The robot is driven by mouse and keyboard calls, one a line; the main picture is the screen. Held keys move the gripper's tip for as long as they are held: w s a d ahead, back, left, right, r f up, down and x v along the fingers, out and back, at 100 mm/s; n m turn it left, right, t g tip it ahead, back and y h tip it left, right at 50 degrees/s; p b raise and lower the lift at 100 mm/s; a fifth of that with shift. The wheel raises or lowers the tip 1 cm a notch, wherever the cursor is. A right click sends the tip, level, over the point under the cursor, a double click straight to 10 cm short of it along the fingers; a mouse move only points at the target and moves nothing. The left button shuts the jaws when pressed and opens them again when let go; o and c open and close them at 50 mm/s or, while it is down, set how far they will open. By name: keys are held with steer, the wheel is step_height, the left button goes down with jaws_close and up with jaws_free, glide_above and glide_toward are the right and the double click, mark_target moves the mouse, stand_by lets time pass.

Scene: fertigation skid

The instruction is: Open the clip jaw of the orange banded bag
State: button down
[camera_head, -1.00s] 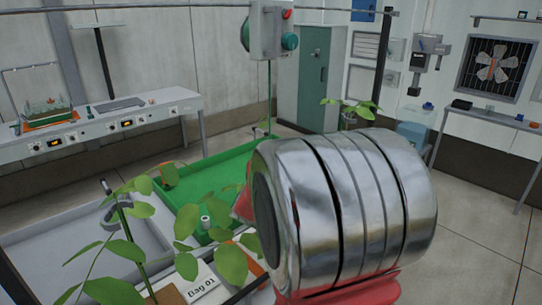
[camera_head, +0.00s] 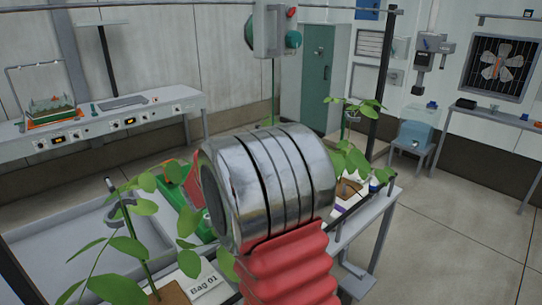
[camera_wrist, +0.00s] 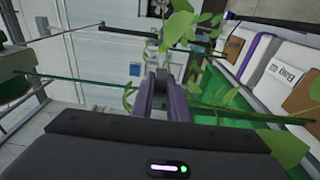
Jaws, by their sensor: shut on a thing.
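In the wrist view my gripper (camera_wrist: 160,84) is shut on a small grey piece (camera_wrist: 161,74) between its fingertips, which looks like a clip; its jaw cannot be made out. Green stems and leaves (camera_wrist: 180,28) lie just beyond it. In the head view my arm's metal cylinder hides the gripper. A white bag labelled Bag 01 (camera_head: 205,286) stands at the bottom with a leafy plant in it. I cannot make out an orange band now. A white bag with a purple band (camera_wrist: 265,58) shows at the right of the wrist view.
A green tray (camera_wrist: 247,55) lies beside the bags in the wrist view. A grey basin (camera_head: 60,245) is at the left of the head view. A control box (camera_head: 272,30) hangs above. Plants and thin stems crowd the space; open floor (camera_head: 450,230) lies to the right.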

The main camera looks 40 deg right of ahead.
steer(key=shift+w+a+f+m+g, duration=0.15)
steer(key=shift+m+g, duration=0.45)
steer(key=shift+g, duration=0.4)
steer(key=shift+s+a+f+m+g, duration=0.1)
steer(key=shift+a+m+g, duration=0.1)
steer(key=shift+m+g, duration=0.6)
steer(key=shift+w+a+f+m+g, duration=0.15)
steer(key=shift+m+g, duration=0.25)
steer(key=shift+g, duration=0.8)
steer(key=c, duration=1.9)
jaws_free()
steer(key=shift+r, duration=0.1)
steer(key=shift+o, duration=0.9)
steer(key=shift+r, duration=0.15)
steer(key=w+a, duration=0.1)
steer(key=a, duration=0.6)
steer(key=shift+w+a, duration=0.2)
steer(key=shift+w, duration=0.1)
